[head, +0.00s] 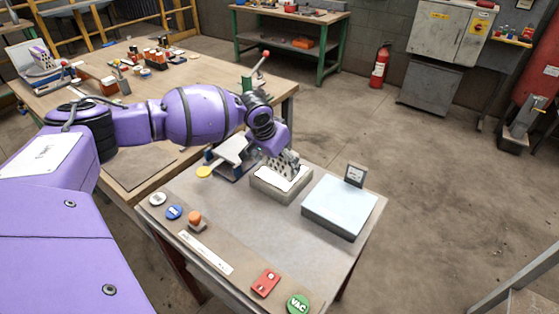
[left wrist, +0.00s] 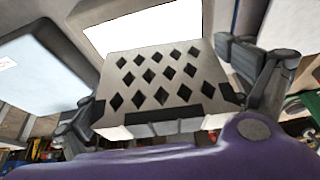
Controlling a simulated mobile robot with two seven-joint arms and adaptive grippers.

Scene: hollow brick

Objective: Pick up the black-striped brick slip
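The brick slip (left wrist: 160,80), grey with rows of diamond-shaped holes and black bands along its near edge, fills the middle of the left wrist view. In the head view it shows as a small perforated piece (head: 286,161) just over a grey block with a white top (head: 262,190). My left gripper (head: 283,154) is down at the slip. In the wrist view its fingers (left wrist: 168,95) stand on either side of the slip, close to its sides. I cannot tell whether they press on it. My right gripper is not in view.
A pale-blue-topped block (head: 340,203) stands to the right, with a small dark sign (head: 355,175) behind it. An orange button (head: 195,219), a red plate (head: 265,283) and a green VAC button (head: 298,303) lie along the near side. The grey table middle (head: 240,235) is clear.

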